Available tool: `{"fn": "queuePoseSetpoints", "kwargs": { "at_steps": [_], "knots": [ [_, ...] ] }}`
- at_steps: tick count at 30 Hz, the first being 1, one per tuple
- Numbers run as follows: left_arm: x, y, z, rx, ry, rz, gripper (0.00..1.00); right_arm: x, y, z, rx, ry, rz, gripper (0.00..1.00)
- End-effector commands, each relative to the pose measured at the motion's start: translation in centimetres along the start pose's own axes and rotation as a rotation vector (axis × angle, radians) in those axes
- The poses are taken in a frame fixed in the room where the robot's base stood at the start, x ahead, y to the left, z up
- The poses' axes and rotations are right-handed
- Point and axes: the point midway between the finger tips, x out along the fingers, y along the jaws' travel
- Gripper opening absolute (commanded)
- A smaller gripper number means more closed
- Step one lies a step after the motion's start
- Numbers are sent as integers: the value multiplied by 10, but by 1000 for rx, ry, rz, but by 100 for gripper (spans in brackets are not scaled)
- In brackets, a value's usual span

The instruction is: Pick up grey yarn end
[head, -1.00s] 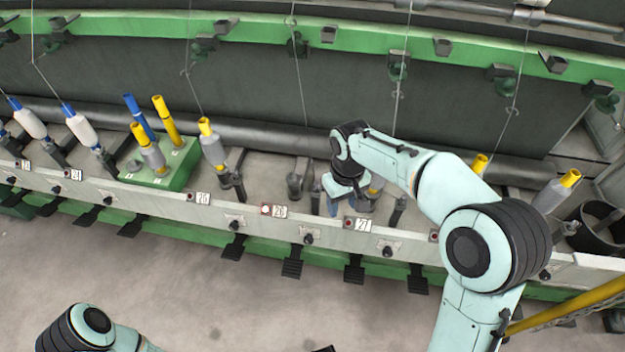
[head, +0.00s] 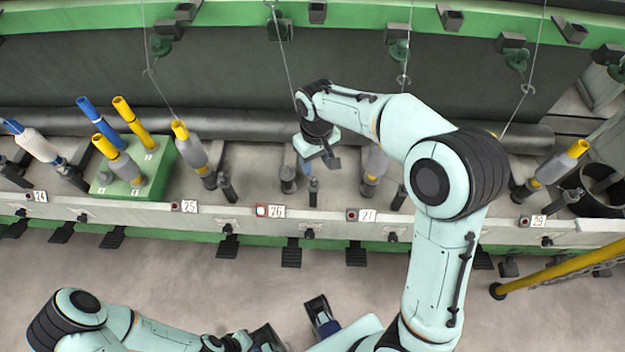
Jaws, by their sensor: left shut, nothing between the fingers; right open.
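The loose end of the grey yarn cannot be made out. A thin strand (head: 284,58) hangs down from above and passes behind my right wrist. Grey yarn bobbins stand along the rail: one beside label 25 (head: 191,150), one near label 27 (head: 376,166), partly behind my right arm, and one near label 29 (head: 550,170). My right gripper (head: 318,160) is open and points down above the rail between labels 26 and 27, left of the grey bobbin there and apart from it. My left gripper (head: 262,338) is low at the bottom edge, shut and empty, partly cut off.
A green block (head: 160,180) at left holds blue and yellow tubes and a grey bobbin. A bare spindle (head: 288,180) stands behind label 26 (head: 270,211). A dark bin (head: 603,190) and a yellow bar (head: 560,281) are at right.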

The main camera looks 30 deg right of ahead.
Motion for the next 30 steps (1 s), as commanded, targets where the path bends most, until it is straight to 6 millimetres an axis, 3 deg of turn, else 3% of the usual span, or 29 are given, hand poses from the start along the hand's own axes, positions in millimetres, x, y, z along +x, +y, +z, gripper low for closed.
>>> {"fn": "queuePoseSetpoints", "kwargs": {
  "at_steps": [3, 10, 18, 28, 29, 30],
  "knots": [
    [3, -1, 0, 0, -1, 0, 0, 20, 0, 0, 1, -3, 0, 48],
    [5, -2, 0, 0, -1, 0, 0, 36, 0, -1, 2, -1, 0, 48],
    [9, -3, 0, -1, -2, -1, 0, 75, -1, -8, 0, -2, 0, 48],
    [9, -3, 0, -1, -2, -1, 0, 82, -1, -8, 1, 1, -1, 48],
    [9, -3, 0, -1, -2, -1, 0, 82, -1, -8, 1, 1, -1, 42],
    [9, -3, 0, -1, -2, -1, 0, 82, -1, -8, 1, 1, -1, 29]
  ]
}}
